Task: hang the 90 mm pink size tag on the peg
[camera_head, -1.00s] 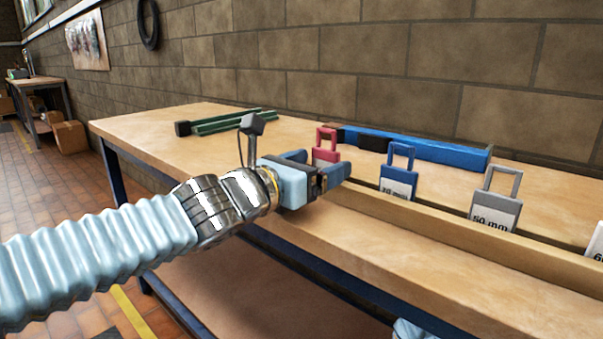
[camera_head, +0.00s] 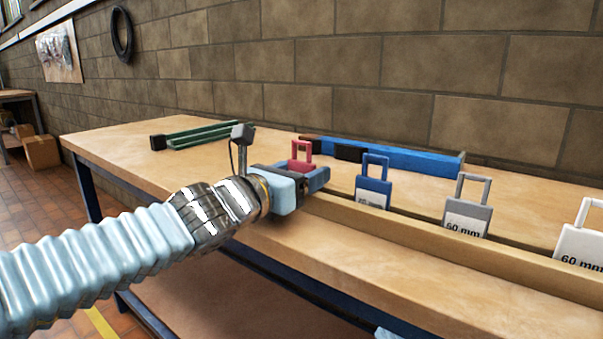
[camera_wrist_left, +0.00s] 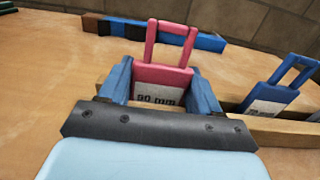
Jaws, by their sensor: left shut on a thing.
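The pink size tag (camera_head: 301,158) has a loop handle on top and stands upright at the left end of the wooden rail. In the left wrist view the pink tag (camera_wrist_left: 162,75) sits between the two blue fingers, its white label partly hidden by the gripper. My left gripper (camera_head: 318,176) is shut on the tag; it also shows in the left wrist view (camera_wrist_left: 163,92). I cannot tell whether the tag's lower edge is still in the rail's slot. I do not see the peg for certain.
A blue tag (camera_head: 373,185), a grey tag (camera_head: 467,212) and a white tag (camera_head: 581,240) stand along the wooden rail (camera_head: 400,234) to the right. A long blue bar (camera_head: 420,160) and green bars (camera_head: 205,135) lie farther back. The bench front is clear.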

